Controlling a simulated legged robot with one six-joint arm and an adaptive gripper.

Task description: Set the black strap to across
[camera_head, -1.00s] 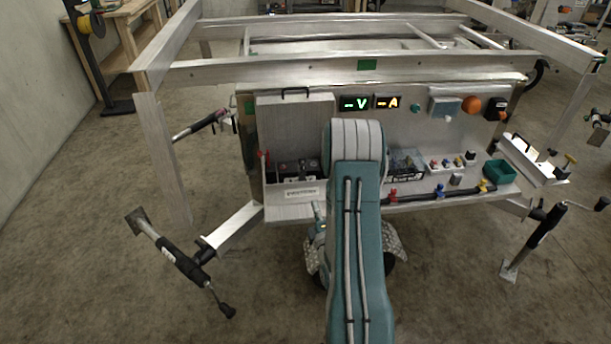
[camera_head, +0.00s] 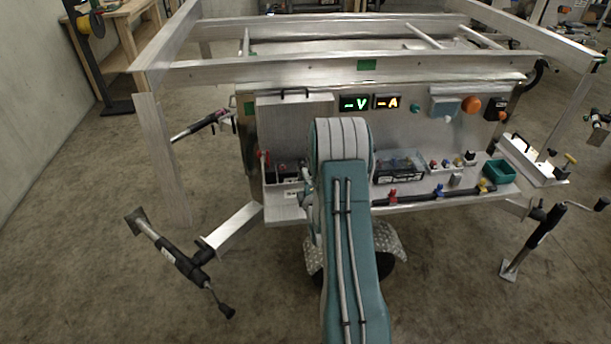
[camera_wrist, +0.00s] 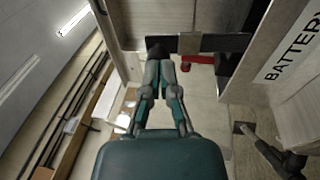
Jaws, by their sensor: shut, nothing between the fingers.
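A black strap (camera_wrist: 225,43) shows in the wrist view as a dark flat band running sideways beyond my gripper, near the upper middle, with a pale section in its left part. My gripper (camera_wrist: 158,50) is in the wrist view with its fingers together and nothing between them. Its dark tips overlap the left end of the band in the picture; I cannot tell whether they touch it.
A pale board lettered BATTERY (camera_wrist: 285,55) stands at the right of the wrist view. A red part (camera_wrist: 198,62) is just below the band.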

